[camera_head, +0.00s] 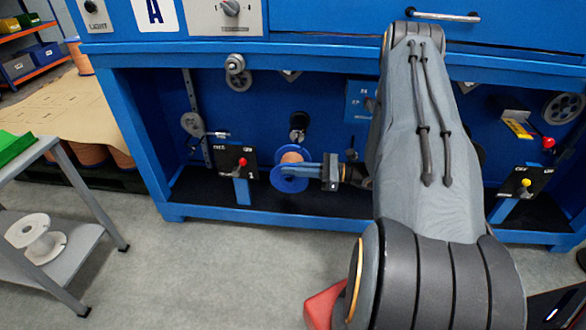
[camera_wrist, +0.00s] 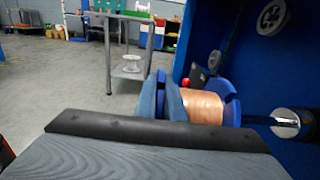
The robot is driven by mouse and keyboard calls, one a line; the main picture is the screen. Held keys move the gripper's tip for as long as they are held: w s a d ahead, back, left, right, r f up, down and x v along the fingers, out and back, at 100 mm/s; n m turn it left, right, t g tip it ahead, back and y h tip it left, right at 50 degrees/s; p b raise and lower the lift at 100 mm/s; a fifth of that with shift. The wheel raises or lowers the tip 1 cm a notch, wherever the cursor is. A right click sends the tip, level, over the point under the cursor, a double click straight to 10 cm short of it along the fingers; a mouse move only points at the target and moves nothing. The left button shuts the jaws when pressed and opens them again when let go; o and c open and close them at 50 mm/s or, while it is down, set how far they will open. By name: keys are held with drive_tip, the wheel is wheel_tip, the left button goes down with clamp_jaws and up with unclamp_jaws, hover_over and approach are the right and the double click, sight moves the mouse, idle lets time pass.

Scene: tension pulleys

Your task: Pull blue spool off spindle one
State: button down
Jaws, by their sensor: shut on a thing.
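The blue spool (camera_head: 289,183), wound with copper wire, is in front of the machine's lower bay. In the wrist view the spool (camera_wrist: 203,106) lies on its side with its wire between two blue flanges. My gripper (camera_head: 302,170) reaches in from the right and is shut on the spool. In the wrist view my gripper's fingers (camera_wrist: 163,93) close on the spool's left flange. A metal spindle (camera_wrist: 285,122) lies in line with the spool's right end. I cannot tell whether its rod still runs inside the spool.
A black panel with a red button (camera_head: 240,163) stands left of the spool. Another panel with a yellow button (camera_head: 524,184) is at the right. A grey cart (camera_head: 78,247) holds white empty spools (camera_head: 42,240) at the left. The floor in front is clear.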

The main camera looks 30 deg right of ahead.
drive_tip(key=shift+s+r, duration=0.1)
drive_tip(key=shift+s, duration=0.05)
idle(0.4)
drive_tip(key=shift+s+a+p, duration=0.5)
drive_tip(key=shift+s+p, duration=0.05)
drive_tip(key=shift+s, duration=0.1)
drive_tip(key=shift+s+a+p, duration=0.45)
drive_tip(key=shift+s+p, duration=0.05)
drive_tip(key=shift+s, duration=0.15)
drive_tip(key=shift+s+a+p, duration=0.4)
drive_tip(key=shift+s, duration=0.15)
drive_tip(key=shift+s+a+p, duration=0.5)
drive_tip(key=shift+s+a, duration=0.05)
drive_tip(key=shift+s, duration=0.3)
drive_tip(key=shift+s+a+p, duration=0.45)
drive_tip(key=shift+s+a, duration=0.1)
drive_tip(key=shift+s, duration=0.3)
drive_tip(key=s+a+r+p, duration=0.1)
drive_tip(key=a+r+p, duration=0.3)
drive_tip(key=r+p, duration=0.4)
drive_tip(key=s+a+r+p, duration=0.1)
drive_tip(key=a+r+p, duration=0.4)
drive_tip(key=r+p, duration=0.4)
wheel_tip(320, 180, up, 5)
drive_tip(key=shift+s+a+f+t, duration=0.1)
drive_tip(key=shift+s+a+t, duration=0.1)
drive_tip(key=shift+s+t, duration=0.1)
